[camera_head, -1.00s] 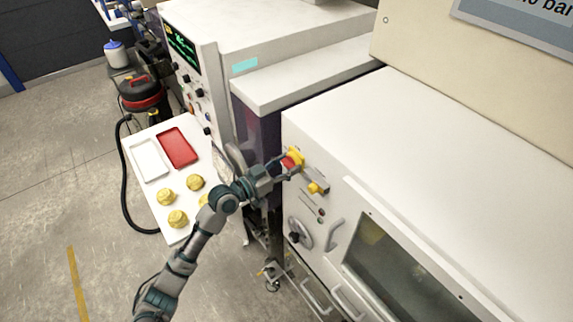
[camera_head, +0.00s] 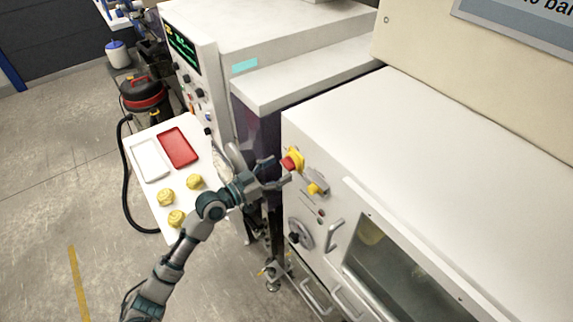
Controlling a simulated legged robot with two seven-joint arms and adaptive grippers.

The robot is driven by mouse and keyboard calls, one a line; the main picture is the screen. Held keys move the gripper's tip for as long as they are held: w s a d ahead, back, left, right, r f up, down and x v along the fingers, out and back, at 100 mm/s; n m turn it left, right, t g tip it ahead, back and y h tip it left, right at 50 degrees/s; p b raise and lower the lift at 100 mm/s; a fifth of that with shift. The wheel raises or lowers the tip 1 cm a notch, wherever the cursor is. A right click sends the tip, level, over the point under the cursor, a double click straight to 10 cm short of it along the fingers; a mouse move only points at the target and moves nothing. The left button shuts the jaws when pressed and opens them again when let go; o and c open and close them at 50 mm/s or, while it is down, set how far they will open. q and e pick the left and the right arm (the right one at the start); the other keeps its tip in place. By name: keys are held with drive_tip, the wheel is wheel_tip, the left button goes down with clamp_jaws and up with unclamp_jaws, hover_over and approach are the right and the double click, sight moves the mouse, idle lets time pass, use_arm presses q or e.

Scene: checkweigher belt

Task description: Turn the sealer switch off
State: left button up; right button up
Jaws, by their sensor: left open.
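A white machine on the right carries a front panel with a red knob (camera_head: 288,164) on a yellow base. I cannot tell which way the red knob is turned. Below and right of it is a yellow knob (camera_head: 314,189) on a grey plate. My left gripper (camera_head: 279,171) is open and empty, with its fingers just left of the red knob and apparently apart from it. My right gripper is not in view. No label is readable on the switches.
Lower on the panel are a round dial with a black knob (camera_head: 295,237) and a grey handle (camera_head: 334,236) beside a window. A white table (camera_head: 143,193) holds a white tray (camera_head: 149,161), a red tray (camera_head: 178,147) and yellow lumps. A vacuum cleaner (camera_head: 145,95) stands behind.

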use_arm(q)
drive_tip(key=v, duration=0.8)
drive_tip(key=shift+a, duration=0.25)
drive_tip(key=shift+d, duration=0.15)
